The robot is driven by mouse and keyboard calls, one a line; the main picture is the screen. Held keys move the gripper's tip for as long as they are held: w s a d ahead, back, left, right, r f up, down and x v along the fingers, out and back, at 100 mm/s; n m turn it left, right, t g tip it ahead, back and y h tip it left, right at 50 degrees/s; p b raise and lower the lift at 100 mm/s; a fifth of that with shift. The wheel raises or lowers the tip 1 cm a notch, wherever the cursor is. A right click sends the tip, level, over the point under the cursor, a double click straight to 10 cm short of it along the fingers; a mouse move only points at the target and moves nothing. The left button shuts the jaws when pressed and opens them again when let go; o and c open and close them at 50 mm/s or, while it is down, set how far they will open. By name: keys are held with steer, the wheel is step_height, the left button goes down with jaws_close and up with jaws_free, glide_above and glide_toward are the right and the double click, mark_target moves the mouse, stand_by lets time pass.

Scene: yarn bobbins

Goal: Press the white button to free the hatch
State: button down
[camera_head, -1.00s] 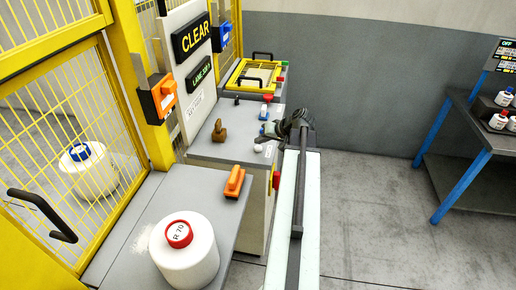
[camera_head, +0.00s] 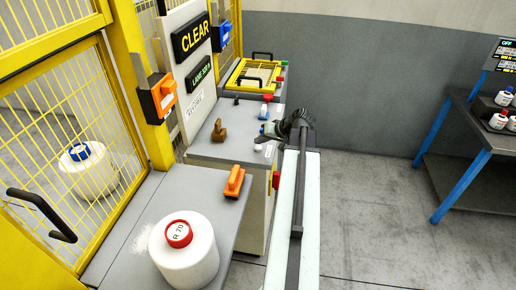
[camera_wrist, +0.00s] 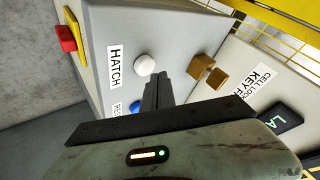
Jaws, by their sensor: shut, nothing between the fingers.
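The white button (camera_wrist: 145,64) is a round knob on the grey panel beside the label HATCH (camera_wrist: 114,66) in the wrist view. In the head view the white button (camera_head: 258,147) shows small near the front edge of the grey cabinet top. My gripper (camera_wrist: 158,78) is shut and empty, its tips close to the button's lower right; I cannot tell whether they touch it. In the head view my gripper (camera_head: 270,130) is over the cabinet's right edge. A yellow-framed lid with a black handle (camera_head: 258,74) lies behind; I cannot tell whether it is the hatch.
A blue button (camera_wrist: 138,107) is partly hidden beside my fingers. A brown key-like knob (camera_wrist: 204,70) stands to the right. An orange handle (camera_head: 234,182) and white bobbin (camera_head: 185,255) are on the nearer table. A yellow mesh fence (camera_head: 70,130) is at left.

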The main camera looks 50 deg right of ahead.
mark_target(260, 148)
steer(key=shift+w+f, duration=0.1)
steer(key=shift+f, duration=0.3)
steer(key=shift+f+b, duration=0.5)
steer(key=shift+b, duration=0.25)
stand_by(0.5)
steer(key=shift+r+p, duration=1)
step_height(260, 148, up, 5)
steer(key=p, duration=0.5)
steer(key=shift+f, duration=0.1)
stand_by(0.3)
